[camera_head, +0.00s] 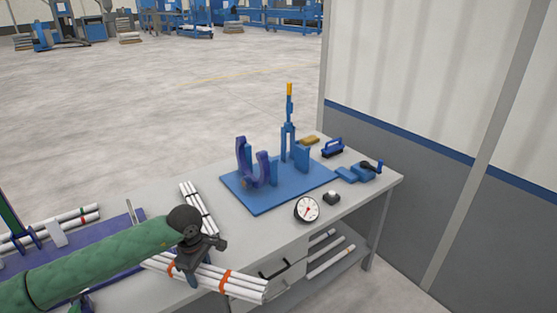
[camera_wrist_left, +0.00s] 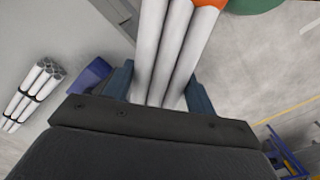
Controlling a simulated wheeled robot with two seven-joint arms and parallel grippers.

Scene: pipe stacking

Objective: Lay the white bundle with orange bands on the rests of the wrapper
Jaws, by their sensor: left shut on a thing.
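The white bundle with orange bands (camera_head: 246,284) lies slanted along the front edge of the table in the head view, its right end reaching past the edge. My left gripper (camera_head: 192,270) is shut around its middle from above; I cannot tell whether the bundle is clear of the table. In the left wrist view the white pipes (camera_wrist_left: 172,50) run between the two fingers, with an orange band (camera_wrist_left: 207,3) at the top. The wrapper is a blue plate (camera_head: 262,204) with upright rests (camera_head: 301,158), purple curved pieces (camera_head: 245,163) and a yellow-tipped lever (camera_head: 289,95). My right gripper is not in view.
A second white bundle with dark bands (camera_head: 197,207) lies left of the wrapper. A round gauge (camera_head: 306,209) and a small dark object (camera_head: 332,197) sit in front of the wrapper. Blue tools (camera_head: 357,173) lie at the right. A purple tray (camera_head: 123,226) is at the left.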

